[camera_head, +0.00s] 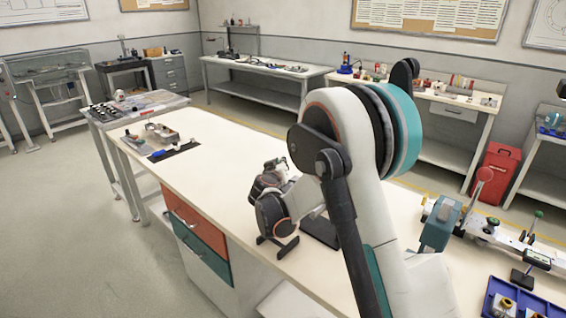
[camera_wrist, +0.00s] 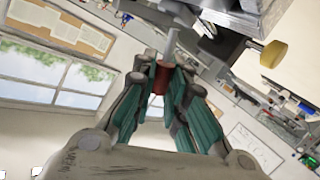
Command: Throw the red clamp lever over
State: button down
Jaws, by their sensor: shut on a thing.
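In the wrist view my gripper (camera_wrist: 161,72) has its teal-padded fingers closed around a red grip (camera_wrist: 159,80). A grey rod (camera_wrist: 172,44) runs from the red grip up to grey metal parts at the top of that tilted view. I take the red grip to be the clamp lever's handle; its pivot is not clear. In the head view my arm fills the middle and hides part of the bench, and I cannot make out the fingers or the held grip there.
A yellow knob (camera_wrist: 273,54) stands close by in the wrist view. In the head view, the long bench (camera_head: 225,140) has clear room left of my arm. A red cabinet (camera_head: 495,172) stands behind.

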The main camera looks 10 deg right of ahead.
jog(key=n+g, duration=0.1)
jog(key=w+a+f+n+g+p, duration=0.1)
jog(key=shift+w+n, duration=0.15)
jog(key=shift+n, duration=0.15)
jog(key=shift+w+a+f+n+g+h+p, duration=0.15)
jog(key=shift+f+n+g+h+p, duration=0.15)
jog(key=shift+g, duration=0.2)
jog(key=shift+w+a+f+n+g+h+p, duration=0.15)
jog(key=shift+n+g+h+p, duration=0.1)
jog(key=shift+n+g, duration=0.2)
jog(key=shift+d, duration=0.1)
jog(key=c, duration=1.6)
grip_release()
jog(key=shift+s, duration=0.15)
jog(key=v, duration=0.7)
jog(key=shift+s+r, duration=0.25)
jog(key=shift+s, duration=0.05)
